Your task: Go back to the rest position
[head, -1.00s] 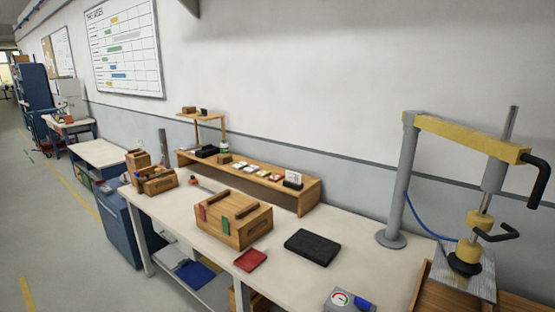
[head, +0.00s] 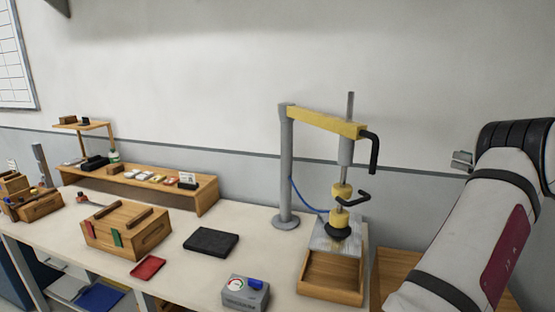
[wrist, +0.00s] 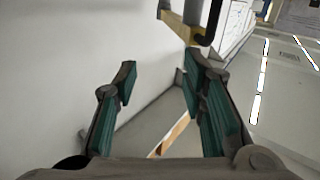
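My gripper (wrist: 160,85) shows in the wrist view with its two teal-padded fingers spread apart and nothing between them. The yellow beam of the stand shows beyond the fingers at the top of the wrist view (wrist: 185,28).
The bench (head: 200,285) holds a wooden box (head: 128,232), a black pad (head: 211,242), a red tray (head: 148,269), a grey gauge box (head: 245,292) and a wooden shelf (head: 207,200). A press stand (head: 286,165) with a yellow arm stands over a wooden drawer (head: 333,277).

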